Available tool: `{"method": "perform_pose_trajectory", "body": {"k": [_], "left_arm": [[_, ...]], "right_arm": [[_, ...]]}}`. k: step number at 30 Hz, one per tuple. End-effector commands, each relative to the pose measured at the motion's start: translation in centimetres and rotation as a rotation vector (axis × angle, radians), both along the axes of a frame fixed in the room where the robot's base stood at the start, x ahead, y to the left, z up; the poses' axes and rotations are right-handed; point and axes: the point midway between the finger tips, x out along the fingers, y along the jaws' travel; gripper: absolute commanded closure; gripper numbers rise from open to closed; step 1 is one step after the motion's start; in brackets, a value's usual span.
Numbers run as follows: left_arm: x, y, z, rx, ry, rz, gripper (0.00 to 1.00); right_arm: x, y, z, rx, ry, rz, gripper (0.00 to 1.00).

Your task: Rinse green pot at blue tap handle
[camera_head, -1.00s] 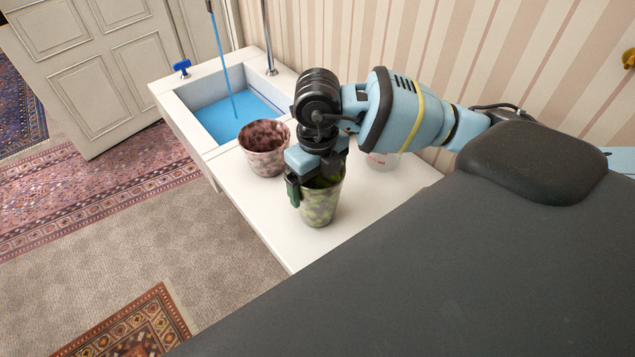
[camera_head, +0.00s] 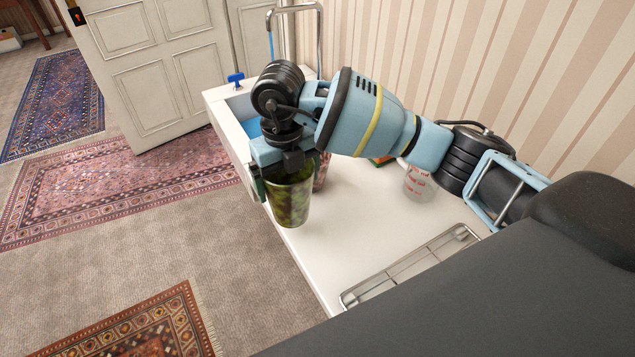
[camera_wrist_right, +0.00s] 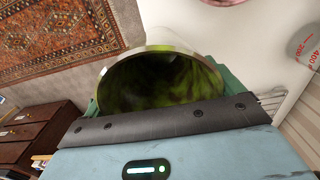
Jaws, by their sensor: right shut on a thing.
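The green pot (camera_head: 290,205) is mottled green and upright in the head view, at the counter's front edge. My right gripper (camera_head: 284,168) is shut on its rim. The right wrist view looks into the pot's dark mouth (camera_wrist_right: 160,82). The blue tap handle (camera_head: 236,79) stands on the sink's front left rim. A thin blue water stream (camera_head: 271,45) falls from the metal tap (camera_head: 319,35) into the sink (camera_head: 225,108), whose basin is mostly hidden behind my right arm. My left gripper is not in view.
A pinkish pot (camera_head: 323,170) stands close behind the green pot, mostly hidden. A clear measuring jug (camera_head: 418,184) and a wire rack (camera_head: 412,266) are on the white counter (camera_head: 340,240). The counter's middle is bare. A striped wall bounds the back.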

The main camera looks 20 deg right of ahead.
Motion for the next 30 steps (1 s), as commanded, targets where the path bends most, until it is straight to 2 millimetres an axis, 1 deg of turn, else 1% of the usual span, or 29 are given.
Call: {"method": "perform_pose_trajectory", "body": {"k": [1,6,12,18,20,23,30], "left_arm": [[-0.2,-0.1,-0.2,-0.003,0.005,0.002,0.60],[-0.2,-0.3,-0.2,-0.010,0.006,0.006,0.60],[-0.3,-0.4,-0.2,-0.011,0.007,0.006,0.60],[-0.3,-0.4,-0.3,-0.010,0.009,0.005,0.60],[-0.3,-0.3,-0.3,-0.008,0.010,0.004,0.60],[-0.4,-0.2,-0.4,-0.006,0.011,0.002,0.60],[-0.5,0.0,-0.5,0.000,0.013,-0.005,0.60]], "right_arm": [[0.5,0.8,0.0,0.001,0.000,0.001,0.47],[1.5,2.1,0.2,0.001,-0.001,0.001,0.47],[1.9,2.6,0.4,0.000,-0.002,0.000,0.47],[1.8,2.5,0.4,0.000,-0.004,0.035,0.47],[1.7,2.3,0.4,0.001,-0.006,0.078,0.47],[1.3,1.9,0.3,0.000,-0.010,0.191,0.47],[0.2,0.7,0.1,-0.005,-0.018,0.564,0.47]]}}
